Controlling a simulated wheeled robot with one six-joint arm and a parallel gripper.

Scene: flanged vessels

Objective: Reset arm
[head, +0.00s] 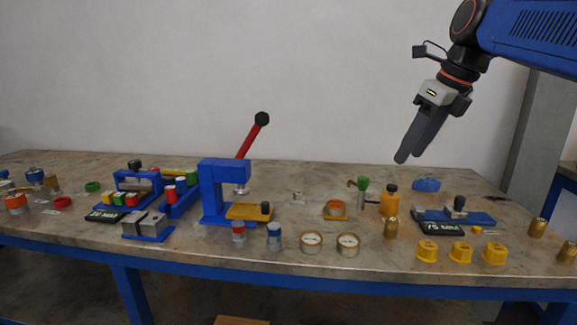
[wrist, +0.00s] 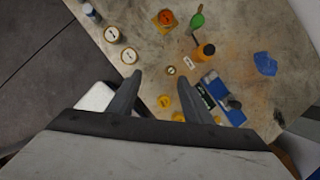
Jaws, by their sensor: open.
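My gripper (head: 410,152) is in the air above the right half of the bench, pointing down and to the left in the head view. Its two dark fingers are apart with nothing between them. In the wrist view my gripper (wrist: 156,95) also shows open and empty, with the bench top well below the fingertips. My blue arm comes in from the upper right of the head view. It touches nothing on the bench.
The bench (head: 310,265) holds a blue press (head: 213,190) with a red lever, round gauges (head: 348,244), an orange bottle (head: 389,200), a blue fixture (head: 480,217), yellow caps (head: 461,252) and brass cylinders (head: 537,227). The air around my gripper is clear.

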